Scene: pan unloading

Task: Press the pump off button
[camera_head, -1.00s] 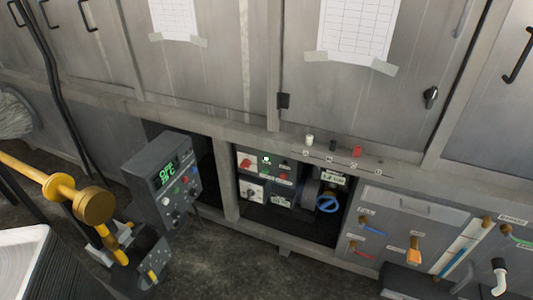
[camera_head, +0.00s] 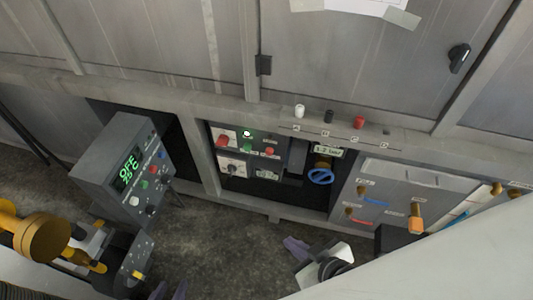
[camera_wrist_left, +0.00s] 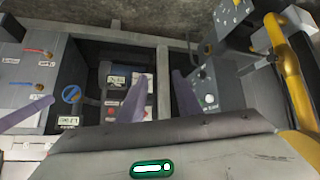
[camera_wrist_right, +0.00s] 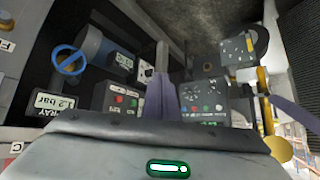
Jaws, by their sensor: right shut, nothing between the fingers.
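The pump panel (camera_head: 235,157) stands inside the low cabinet opening. On it are a red button (camera_head: 269,151), a green button (camera_head: 247,147) beside it, a glowing lamp (camera_head: 247,133) and a red rotary switch (camera_head: 222,139). Their labels are too small to read. The red button also shows in the right wrist view (camera_wrist_right: 119,99). My right gripper (camera_head: 294,246) is shut and empty, in front of and below the panel, apart from it. Its fingers in the right wrist view (camera_wrist_right: 161,95) cover part of the panel. My left gripper (camera_wrist_left: 160,85) is open and empty, low at the left.
A grey control box (camera_head: 122,175) with a green OFF display stands left of the opening. A blue valve wheel (camera_head: 321,177) is right of the panel. Yellow pipework (camera_head: 42,238) is at lower left. Small white, black and red knobs line the ledge above.

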